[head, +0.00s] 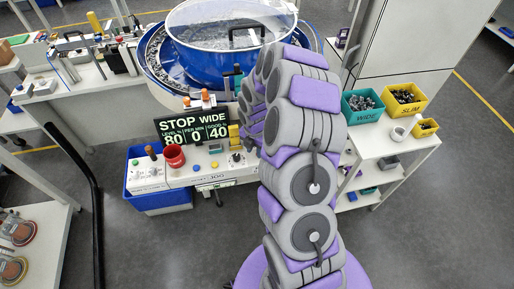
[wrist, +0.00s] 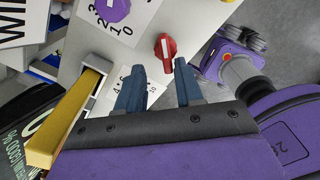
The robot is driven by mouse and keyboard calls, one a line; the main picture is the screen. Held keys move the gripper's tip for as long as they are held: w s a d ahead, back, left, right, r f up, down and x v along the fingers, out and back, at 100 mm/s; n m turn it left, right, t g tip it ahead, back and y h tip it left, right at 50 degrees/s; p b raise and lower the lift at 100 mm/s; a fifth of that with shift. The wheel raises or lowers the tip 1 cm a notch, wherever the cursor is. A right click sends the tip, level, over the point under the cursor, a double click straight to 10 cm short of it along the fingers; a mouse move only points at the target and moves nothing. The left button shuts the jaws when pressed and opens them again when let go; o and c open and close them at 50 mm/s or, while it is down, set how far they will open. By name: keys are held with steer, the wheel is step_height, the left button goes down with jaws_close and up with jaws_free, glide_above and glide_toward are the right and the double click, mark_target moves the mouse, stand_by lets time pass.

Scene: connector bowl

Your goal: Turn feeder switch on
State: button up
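A red rotary switch (wrist: 166,48) sits on the pale control panel in the wrist view, close beyond the fingertips. No readable label shows which switch is the feeder's. My gripper (wrist: 158,66) is open and empty, its two dark blue fingers apart and pointing toward the red switch without visibly holding it. A purple knob (wrist: 114,8) with a printed number scale is above left. A yellow lever (wrist: 65,122) in a grey frame is at the left. In the head view, my arm hides part of the control panel (head: 202,178).
The display (head: 192,129) reads STOP WIDE, level 80, per min 0, good 40. A blue bowl feeder (head: 152,62) with a clear cover stands behind. Teal (head: 364,117) and yellow (head: 404,108) bins stand right.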

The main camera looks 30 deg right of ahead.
steer(key=shift+a, duration=0.15)
steer(key=shift+c, duration=0.7)
steer(key=shift+d, duration=0.2)
steer(key=shift+c, duration=0.6)
steer(key=d, duration=0.3)
steer(key=shift+w+d+f, duration=0.1)
steer(key=shift+d+f, duration=0.1)
jaws_close()
steer(key=shift+a+r, duration=0.1)
steer(key=shift+a, duration=0.7)
steer(key=shift+s, duration=0.2)
